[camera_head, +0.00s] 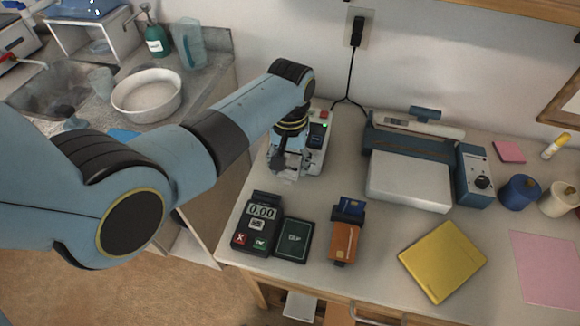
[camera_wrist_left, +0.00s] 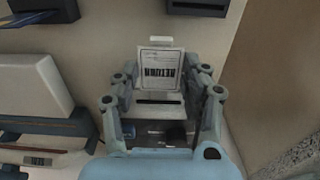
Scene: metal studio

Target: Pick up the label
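The label is a small white sheet (camera_wrist_left: 160,65) with dark "RETURN" print, upside down in the left wrist view. It sticks out from a slot of the pale label printer (camera_head: 318,145), at the left end of the bench. My left gripper (camera_head: 288,168) is over the front of the printer and hides part of it. In the left wrist view, its open fingers (camera_wrist_left: 161,84) stand on either side of the label; I cannot tell whether they touch it. My right gripper is in neither view.
A payment terminal (camera_head: 256,224), a dark TAP pad (camera_head: 293,240) and a card holder (camera_head: 346,236) stand in front. A blue and white machine (camera_head: 410,178) is to the right. A yellow pad (camera_head: 442,262) lies further right. The bench's left edge is close to my gripper.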

